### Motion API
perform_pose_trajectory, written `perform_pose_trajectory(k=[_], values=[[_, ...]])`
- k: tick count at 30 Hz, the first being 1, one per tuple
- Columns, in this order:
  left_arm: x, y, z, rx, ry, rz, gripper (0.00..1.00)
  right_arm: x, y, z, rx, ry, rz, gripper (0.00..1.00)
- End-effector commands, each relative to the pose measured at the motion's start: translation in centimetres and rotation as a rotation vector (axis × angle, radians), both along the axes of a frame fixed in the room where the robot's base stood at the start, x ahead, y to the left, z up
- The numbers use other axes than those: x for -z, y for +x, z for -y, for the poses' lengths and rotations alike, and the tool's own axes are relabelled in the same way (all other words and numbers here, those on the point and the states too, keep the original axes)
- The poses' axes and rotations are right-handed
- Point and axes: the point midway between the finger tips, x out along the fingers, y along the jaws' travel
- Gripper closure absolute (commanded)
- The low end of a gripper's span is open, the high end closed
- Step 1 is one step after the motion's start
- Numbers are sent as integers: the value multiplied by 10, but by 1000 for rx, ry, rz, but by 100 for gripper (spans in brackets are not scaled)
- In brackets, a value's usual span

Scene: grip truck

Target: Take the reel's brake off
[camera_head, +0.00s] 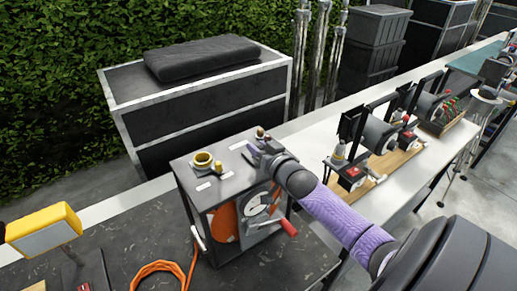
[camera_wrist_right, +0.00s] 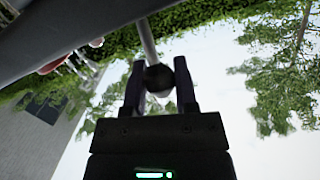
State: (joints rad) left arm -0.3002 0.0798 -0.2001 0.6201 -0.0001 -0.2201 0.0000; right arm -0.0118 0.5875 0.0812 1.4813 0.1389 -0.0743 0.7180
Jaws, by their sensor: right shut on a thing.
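The reel (camera_head: 228,218) is a dark grey box with orange discs on its front and a red-handled crank (camera_head: 288,227). My right gripper (camera_head: 256,153) is at the top right rear edge of the box. In the right wrist view, my right gripper (camera_wrist_right: 160,80) is shut on a dark round knob (camera_wrist_right: 158,80) at the end of a grey rod (camera_wrist_right: 148,40). I take this to be the brake lever. In the head view the gripper and wrist hide most of the knob. My left gripper does not show.
A yellow-framed lamp (camera_head: 43,229) stands at the left, and an orange cable (camera_head: 158,268) lies on the dark table. A large black case (camera_head: 200,100) with a cushion is behind. More gear on wooden boards (camera_head: 385,165) sits on the white bench at right.

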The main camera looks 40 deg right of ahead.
Motion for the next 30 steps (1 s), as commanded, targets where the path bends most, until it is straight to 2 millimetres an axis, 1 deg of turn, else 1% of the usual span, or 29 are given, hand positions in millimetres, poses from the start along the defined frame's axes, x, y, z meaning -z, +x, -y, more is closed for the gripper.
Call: perform_pose_trajectory(k=[9,10,11,12,14,15,22,24,26,30], values=[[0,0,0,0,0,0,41,0,0,0,0,0,0,100],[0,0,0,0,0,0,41,0,0,0,0,0,0,60],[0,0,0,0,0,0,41,0,0,0,0,0,0,53],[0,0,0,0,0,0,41,0,0,0,0,0,0,45],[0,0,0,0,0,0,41,0,0,0,0,0,0,32],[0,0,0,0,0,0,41,0,0,0,0,0,0,28],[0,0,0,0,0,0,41,0,0,0,0,0,0,28],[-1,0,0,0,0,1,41,0,-3,-1,-1,1,0,28],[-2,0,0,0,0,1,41,0,-10,-2,-1,2,-1,28],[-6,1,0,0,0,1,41,-4,-40,-7,-1,2,-3,28]])
